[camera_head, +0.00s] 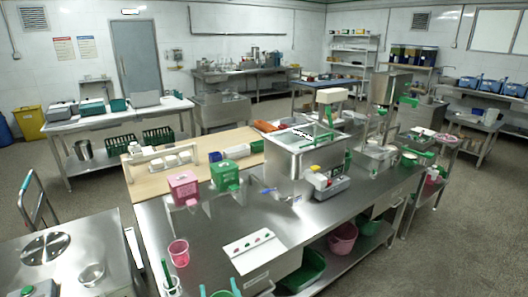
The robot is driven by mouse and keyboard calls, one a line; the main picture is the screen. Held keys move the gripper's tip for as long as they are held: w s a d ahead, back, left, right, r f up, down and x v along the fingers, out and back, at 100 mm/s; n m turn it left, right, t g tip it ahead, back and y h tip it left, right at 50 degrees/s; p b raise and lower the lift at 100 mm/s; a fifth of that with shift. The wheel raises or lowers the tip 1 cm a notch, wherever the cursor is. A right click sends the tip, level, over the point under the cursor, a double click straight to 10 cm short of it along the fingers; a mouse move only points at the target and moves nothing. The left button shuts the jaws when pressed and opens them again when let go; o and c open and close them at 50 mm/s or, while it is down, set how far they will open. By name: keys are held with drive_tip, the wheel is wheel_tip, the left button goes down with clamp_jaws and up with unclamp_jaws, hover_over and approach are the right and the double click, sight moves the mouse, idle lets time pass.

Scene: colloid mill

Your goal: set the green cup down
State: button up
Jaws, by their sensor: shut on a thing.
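The green cup (221,294) shows only as a small green part at the bottom edge of the head view. Most of it is cut off by the frame. Two teal fingers of my gripper (220,289) stand on either side of it, and my gripper is shut on it.
Pink (184,187) and green (225,175) boxes stand farther back. Bare steel lies between pink cup and card.

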drive_tip(key=shift+s+d+f, duration=0.1)
drive_tip(key=shift+f, duration=0.15)
drive_tip(key=w+d+f+m+h, duration=0.1)
drive_tip(key=d+f+h, duration=0.1)
drive_tip(key=f, duration=0.7)
drive_tip(key=w+d+f+m+h, duration=0.1)
drive_tip(key=w+d+f, duration=0.15)
drive_tip(key=f, duration=0.65)
drive_tip(key=s+d+f+h, duration=0.1)
drive_tip(key=s+d+f, duration=0.1)
drive_tip(key=f, duration=0.3)
drive_tip(key=s+d+f+m+h, duration=0.1)
drive_tip(key=s+d+f, duration=0.1)
drive_tip(key=f, duration=0.4)
drive_tip(key=s+d+f+t, duration=0.1)
drive_tip(key=s+d+f, duration=0.2)
drive_tip(key=f, duration=0.3)
drive_tip(key=shift+s+m+h, duration=0.3)
drive_tip(key=shift+m+h, duration=0.1)
